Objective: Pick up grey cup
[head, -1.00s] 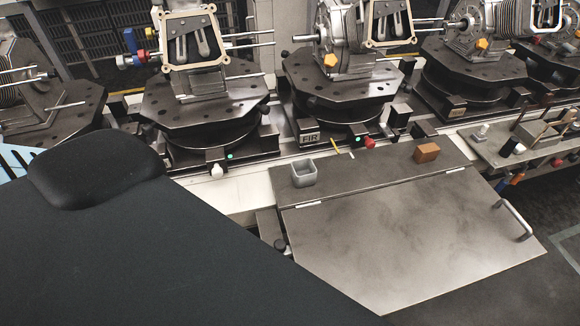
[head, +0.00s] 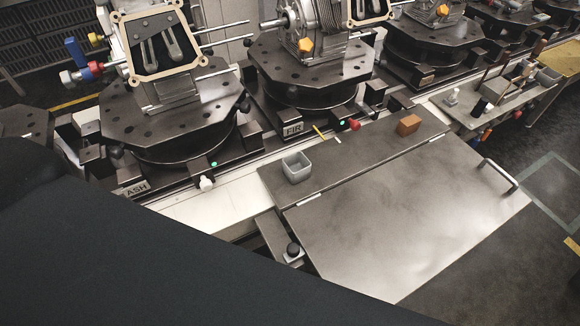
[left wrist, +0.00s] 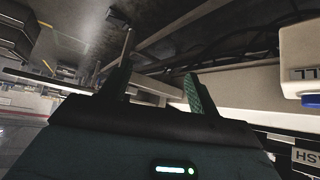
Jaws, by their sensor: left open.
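The grey cup (head: 296,167) is a small, square, open-topped cup. It stands upright on the left end of the narrow metal ledge (head: 345,163) behind the sloped metal lid, in the head view. No gripper shows in the head view; a large dark part of mine fills the lower left. In the left wrist view my left gripper (left wrist: 158,85) is open, with its two fingers apart and nothing between them. The cup does not show in the left wrist view. My right gripper is in neither view.
A brown block (head: 409,125) sits at the ledge's far end. The sloped metal lid (head: 410,215) with a handle (head: 500,174) is bare. Round fixtures (head: 172,118) carrying machine parts stand behind the ledge. A black knob (head: 293,250) sits in front of the cup.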

